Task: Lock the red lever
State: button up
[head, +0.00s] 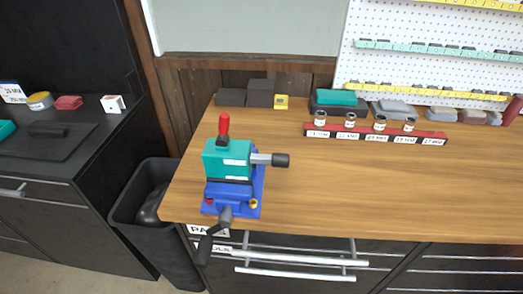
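The red lever (223,124) stands upright on top of a teal block (226,160), in the head view left of the middle. The teal block sits on a blue base (232,196) at the left front corner of the wooden workbench. A grey lever with a black grip (281,160) sticks out to the right of the block. A dark crank handle (215,232) hangs from the front of the base over the bench edge. My gripper does not show in this view.
The wooden bench top (350,190) is clear to the right of the device. A red rack (375,135) with several small jars stands at the back. A black bin (135,210) stands left of the bench, beside a dark cabinet (70,190).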

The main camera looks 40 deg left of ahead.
aim_at(222, 139)
jog(key=u, duration=1.25)
